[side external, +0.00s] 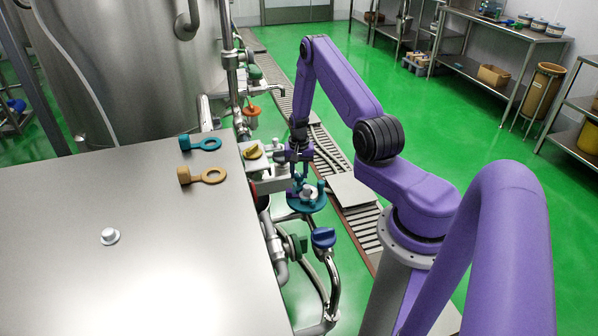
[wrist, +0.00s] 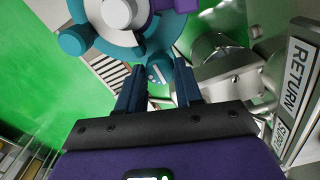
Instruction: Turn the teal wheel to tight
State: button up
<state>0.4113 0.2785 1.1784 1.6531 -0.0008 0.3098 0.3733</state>
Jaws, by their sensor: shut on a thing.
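The teal wheel (side external: 308,206) lies nearly flat beside the steel table's right edge, with a pale hub and upright teal lugs. In the wrist view the wheel (wrist: 72,42) fills the top, partly cut off by the frame. My gripper (side external: 297,174) reaches down to the wheel's far left part. In the wrist view my gripper (wrist: 157,72) has its two dark blue fingers on either side of a teal part of the wheel's rim. It is shut on the wheel; the exact contact is partly hidden. No tight mark is readable.
A yellow knob (side external: 252,152) and a blue handle (side external: 323,237) sit close to the wheel among steel pipes. A RETURN label (wrist: 300,83) stands at the right in the wrist view.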

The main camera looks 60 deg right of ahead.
aim_at(299, 174)
jog(key=o, duration=1)
jog(key=shift+o, duration=0.2)
jog(key=shift+r, duration=0.1)
notch_tip(299, 174, up, 17)
jog(key=shift+r, duration=0.1)
